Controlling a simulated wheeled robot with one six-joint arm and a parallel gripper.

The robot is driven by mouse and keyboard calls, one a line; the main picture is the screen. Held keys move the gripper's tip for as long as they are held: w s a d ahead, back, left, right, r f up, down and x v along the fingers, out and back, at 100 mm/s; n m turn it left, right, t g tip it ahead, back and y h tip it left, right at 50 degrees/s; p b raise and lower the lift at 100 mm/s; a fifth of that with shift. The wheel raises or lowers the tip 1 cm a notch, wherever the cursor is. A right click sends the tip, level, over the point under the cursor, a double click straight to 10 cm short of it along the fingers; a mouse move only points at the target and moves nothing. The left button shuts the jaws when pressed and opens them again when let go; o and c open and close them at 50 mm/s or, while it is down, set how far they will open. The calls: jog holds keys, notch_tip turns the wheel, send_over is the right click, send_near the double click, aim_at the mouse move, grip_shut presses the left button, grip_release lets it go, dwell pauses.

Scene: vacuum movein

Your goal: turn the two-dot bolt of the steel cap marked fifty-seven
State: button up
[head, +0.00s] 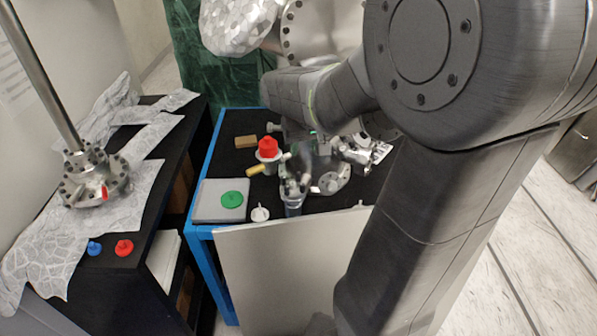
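My arm reaches from the upper right down over a blue-framed table. My gripper (307,152) is at its end, small and partly hidden by the wrist, so I cannot tell whether it is open or shut. Just below it stands a steel fitting (293,196) with bright upright parts on top. I cannot tell whether they touch. A round bolted steel flange (92,188) with a tall tube sits on the left bench. One red-marked part shows on its near side. No number or dots are readable on any steel part, so I cannot tell which one is the cap marked fifty-seven.
The table's blue frame (199,262) holds a grey box (208,212) with a green disc (232,199), a red-topped part (267,148), a brown block (246,142) and a white knob (260,214). Blue (94,248) and red (124,247) knobs lie on the left bench.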

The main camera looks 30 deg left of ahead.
aim_at(298, 173)
jog(key=x, duration=1.3)
jog(key=shift+f, duration=0.35)
jog(key=shift+c, duration=0.4)
grip_shut()
